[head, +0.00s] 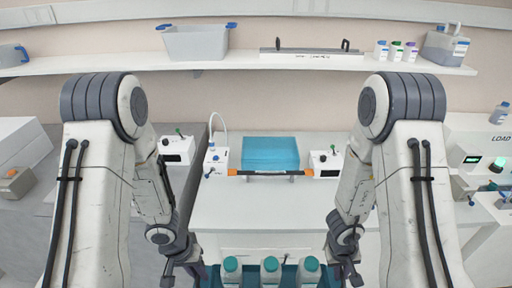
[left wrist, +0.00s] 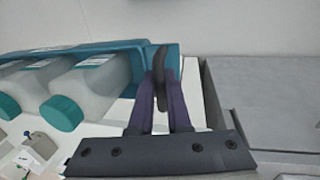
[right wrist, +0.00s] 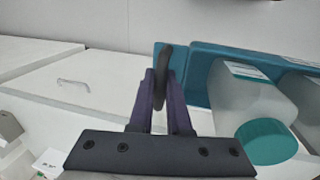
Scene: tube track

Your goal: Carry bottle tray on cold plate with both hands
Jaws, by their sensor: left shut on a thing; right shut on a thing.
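The teal bottle tray (head: 251,275) is at the bottom edge of the head view, holding white bottles with teal caps (head: 270,264). Its rim also shows in the left wrist view (left wrist: 130,46) and the right wrist view (right wrist: 205,62). My left gripper (head: 188,274) is shut on a dark handle (left wrist: 159,62) at one tray end. My right gripper (head: 350,272) is shut on the dark handle (right wrist: 164,62) at the other end. A blue slab (head: 270,152), which may be the cold plate, lies on the bench ahead. The tray's underside is hidden.
An orange-and-black bar (head: 268,173) runs along the slab's front. Control boxes stand at its left (head: 216,160) and right (head: 325,164). The white bench top (head: 265,210) between tray and slab is clear. A wall shelf (head: 290,62) holds a grey bin (head: 195,43) and small bottles.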

